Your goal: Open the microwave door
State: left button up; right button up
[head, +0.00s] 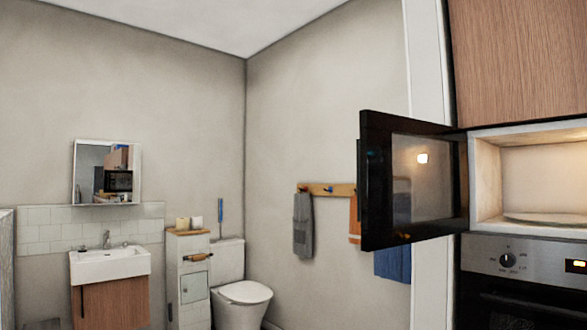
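The microwave (486,180) is built into the cabinet wall at the right edge of the head view. Its black-framed glass door (374,185) stands wide open, swung out to the left of the lit cavity. A pale turntable plate (545,218) lies on the cavity floor, and no food or dish shows on it. The cavity's right side is cut off by the picture edge. Neither of my grippers shows in the head view, so I cannot see where they are relative to the door.
An oven (525,262) sits below the microwave, and a wooden cabinet (520,55) is above it. Towels hang on a rack (328,189) behind the door. A toilet (240,295), a narrow stand (190,275) and a sink (110,263) stand along the far walls.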

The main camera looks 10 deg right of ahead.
aim_at(435, 199)
jog(key=u, duration=0.5)
jog(key=i, duration=1.7)
jog(key=z, duration=0.95)
jog(key=i, duration=1)
jog(key=z, duration=0.8)
